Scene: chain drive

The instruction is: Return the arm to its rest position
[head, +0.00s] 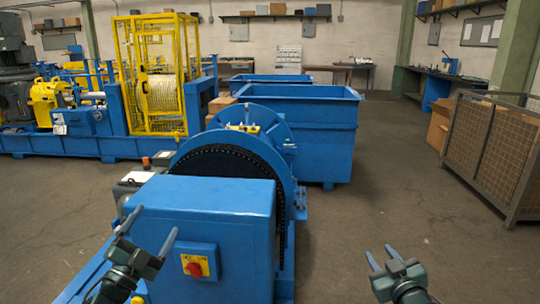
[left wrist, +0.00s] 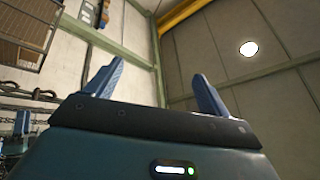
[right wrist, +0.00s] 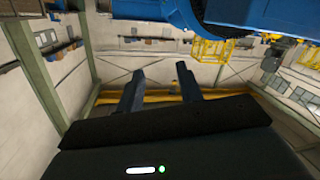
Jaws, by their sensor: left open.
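My left gripper (head: 150,236) is at the lower left of the head view, in front of the blue machine housing. Its fingers are spread and empty; they also show apart in the left wrist view (left wrist: 153,85), with wall and ceiling behind them. My right gripper (head: 382,259) is at the lower right of the head view over bare floor. Its two fingers are apart with nothing between them, as the right wrist view (right wrist: 160,87) also shows. Neither gripper visibly holds anything.
The blue chain drive housing (head: 215,205) with a red button (head: 193,269) and large dark chain wheel (head: 225,162) stands between the grippers. Blue bins (head: 300,115) stand behind it. A mesh cage (head: 490,150) is at the right. The floor (head: 375,190) right of the machine is clear.

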